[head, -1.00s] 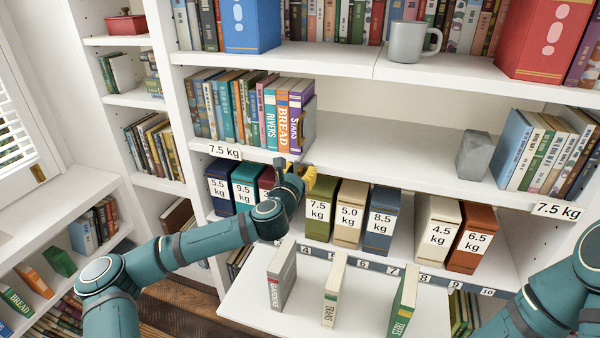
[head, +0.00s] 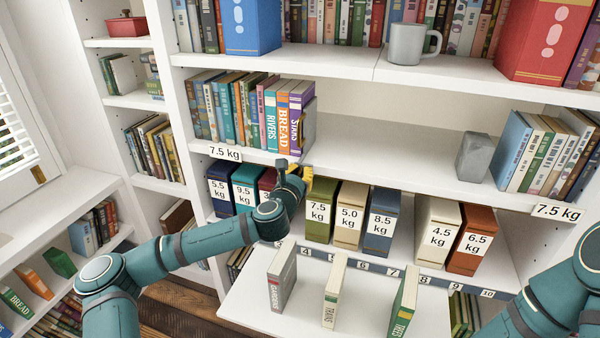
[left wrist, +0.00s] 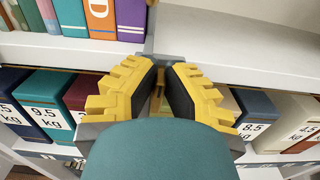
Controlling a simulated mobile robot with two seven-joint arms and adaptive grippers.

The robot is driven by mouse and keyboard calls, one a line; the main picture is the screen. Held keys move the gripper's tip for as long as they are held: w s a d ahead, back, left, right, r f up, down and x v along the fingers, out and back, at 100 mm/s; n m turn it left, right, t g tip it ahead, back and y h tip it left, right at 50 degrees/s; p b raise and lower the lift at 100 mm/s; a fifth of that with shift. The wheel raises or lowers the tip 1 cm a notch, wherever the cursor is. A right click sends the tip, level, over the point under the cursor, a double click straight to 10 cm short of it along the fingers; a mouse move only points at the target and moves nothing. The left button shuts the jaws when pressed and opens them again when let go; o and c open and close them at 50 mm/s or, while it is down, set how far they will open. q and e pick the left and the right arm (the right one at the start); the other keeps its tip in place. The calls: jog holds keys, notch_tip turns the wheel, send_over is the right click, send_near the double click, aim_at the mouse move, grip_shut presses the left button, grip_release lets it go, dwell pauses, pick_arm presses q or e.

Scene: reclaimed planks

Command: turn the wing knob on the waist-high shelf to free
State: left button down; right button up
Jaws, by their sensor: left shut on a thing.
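The waist-high shelf (head: 400,160) has a grey metal bookend (head: 309,125) standing against the right end of its row of books. My left gripper (head: 294,172) is at the shelf's front edge, just below that bookend. In the left wrist view the yellow, dark-padded fingers of my left gripper (left wrist: 162,88) are shut on the wing knob (left wrist: 158,102). Only a small brassy part of the knob shows between the pads. The fingers and wrist hide the rest, so its exact angle cannot be told. My right gripper is out of view.
Several weight-labelled boxes (head: 320,210) stand on the shelf below, close to my left gripper. A lower white board (head: 255,310) carries three upright books. A grey block (head: 473,156) and more books stand at the shelf's right; its middle is clear.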

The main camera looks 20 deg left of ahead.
pick_arm(q)
jog(key=shift+d+f+m+b, duration=0.2)
jog(key=shift+d+m+b, duration=0.05)
jog(key=shift+m, duration=2.65)
jog(key=shift+d+f+m+b, duration=0.2)
jog(key=shift+f+m, duration=0.05)
jog(key=shift+m, duration=2.65)
jog(key=shift+d+f+m+b, duration=0.2)
jog(key=shift+d+m+b, duration=0.05)
jog(key=shift+m, duration=2.65)
jog(key=c, duration=1.1)
grip_release()
jog(key=shift+o, duration=0.2)
jog(key=shift+f, duration=0.1)
jog(key=s, duration=1.2)
jog(key=shift+a, duration=0.2)
